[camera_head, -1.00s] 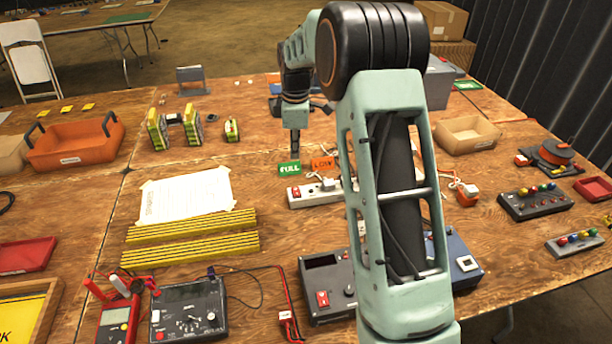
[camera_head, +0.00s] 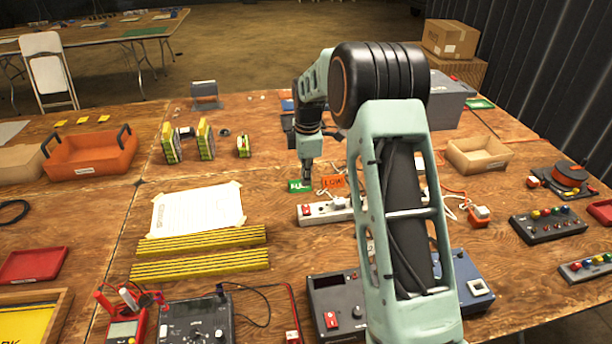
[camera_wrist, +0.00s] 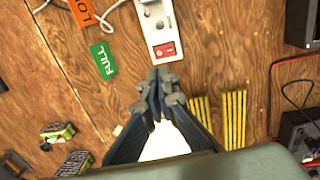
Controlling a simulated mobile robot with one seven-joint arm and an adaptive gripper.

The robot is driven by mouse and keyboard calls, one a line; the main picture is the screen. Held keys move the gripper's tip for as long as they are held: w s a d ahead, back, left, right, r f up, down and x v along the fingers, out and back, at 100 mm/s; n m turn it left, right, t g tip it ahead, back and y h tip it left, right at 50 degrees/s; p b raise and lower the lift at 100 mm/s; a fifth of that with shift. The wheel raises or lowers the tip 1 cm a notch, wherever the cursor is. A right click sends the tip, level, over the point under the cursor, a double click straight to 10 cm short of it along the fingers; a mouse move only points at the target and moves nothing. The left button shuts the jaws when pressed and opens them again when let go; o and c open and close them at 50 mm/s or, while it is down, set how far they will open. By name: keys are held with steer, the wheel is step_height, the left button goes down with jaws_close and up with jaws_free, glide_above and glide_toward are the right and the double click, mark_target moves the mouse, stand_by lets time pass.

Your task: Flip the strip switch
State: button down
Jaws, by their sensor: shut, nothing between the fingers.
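The white power strip (camera_head: 335,212) lies on the wooden table, partly behind my arm. Its red rocker switch (camera_head: 306,210) is at the strip's left end. In the wrist view the red switch (camera_wrist: 165,50) is just beyond my fingertips, on the strip's near end (camera_wrist: 158,24). My gripper (camera_head: 307,180) is shut and empty, pointing down by the green FULL label (camera_head: 299,187). In the wrist view the closed fingertips (camera_wrist: 163,88) appear just short of the switch. I cannot tell whether they touch the strip.
An orange LOW label (camera_head: 333,182) is beside the FULL label. A dark box with its own red switch (camera_head: 331,320) stands in front of the strip. Yellow-black striped bars (camera_head: 200,253) and white paper (camera_head: 196,209) lie to the left. An orange bin (camera_head: 92,155) is farther left.

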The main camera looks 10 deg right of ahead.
mark_target(305, 207)
steer(key=f, duration=0.6)
steer(key=w+f, duration=0.1)
steer(key=f, duration=0.3)
steer(key=shift+w+p, duration=0.1)
steer(key=shift+p, duration=0.2)
steer(key=shift+w+f+b, duration=0.1)
steer(key=shift+f+b, duration=0.35)
steer(key=shift+b, duration=0.1)
steer(key=shift+r, duration=0.1)
